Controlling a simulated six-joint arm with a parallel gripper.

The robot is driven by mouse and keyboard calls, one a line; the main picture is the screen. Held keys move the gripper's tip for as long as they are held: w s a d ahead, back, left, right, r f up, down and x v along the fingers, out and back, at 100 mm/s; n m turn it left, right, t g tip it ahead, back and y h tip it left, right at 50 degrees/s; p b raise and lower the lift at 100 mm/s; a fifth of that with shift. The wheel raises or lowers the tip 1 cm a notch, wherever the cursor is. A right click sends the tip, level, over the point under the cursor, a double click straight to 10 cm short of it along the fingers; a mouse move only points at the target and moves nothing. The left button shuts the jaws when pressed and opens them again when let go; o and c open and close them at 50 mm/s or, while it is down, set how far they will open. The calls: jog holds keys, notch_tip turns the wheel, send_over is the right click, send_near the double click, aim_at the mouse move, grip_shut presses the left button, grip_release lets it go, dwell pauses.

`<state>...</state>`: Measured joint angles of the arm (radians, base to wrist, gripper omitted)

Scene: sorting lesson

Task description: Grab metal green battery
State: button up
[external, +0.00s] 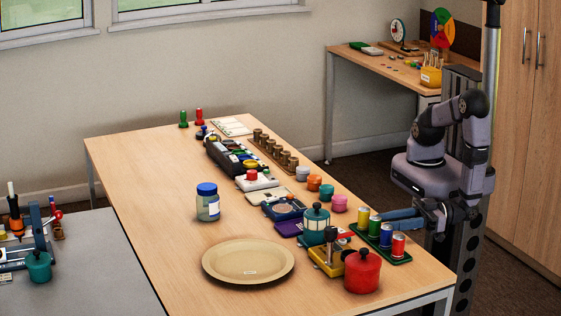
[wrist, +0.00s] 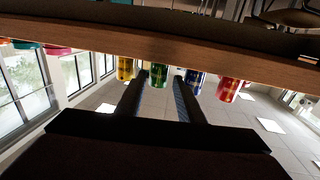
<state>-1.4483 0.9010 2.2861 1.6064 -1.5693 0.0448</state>
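The green battery (external: 374,226) stands upright in a dark green tray (external: 399,261) at the table's right edge, between a yellow battery (external: 362,216) and a blue battery (external: 386,235). A red battery (external: 398,246) stands at the near end of the row. My gripper (external: 386,219) is open and level, close to the green battery from the right. In the wrist view, which is upside down, the green battery (wrist: 159,76) shows between the two fingertips of my gripper (wrist: 160,82). I cannot tell how far the fingers reach alongside it. Nothing is held.
A red pot (external: 362,272), a teal pot (external: 315,226) and a yellow-based device (external: 328,262) stand left of the tray. A pink jar (external: 339,203) is beyond it. A beige plate (external: 248,261) lies farther left.

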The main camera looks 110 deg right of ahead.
jog(key=shift+w+d, duration=0.2)
jog(key=shift+w, duration=1.2)
jog(key=shift+w+d+r+p, duration=0.1)
jog(key=shift+w+d+p, duration=0.1)
jog(key=shift+w, duration=0.65)
jog(key=shift+w+d+r+p, duration=0.1)
jog(key=shift+w+d+p, duration=0.1)
jog(key=shift+w, duration=0.65)
jog(key=shift+w+d+p, duration=0.15)
jog(key=shift+w+p, duration=0.05)
jog(key=shift+w, duration=0.65)
jog(key=shift+c, duration=0.7)
grip_shut()
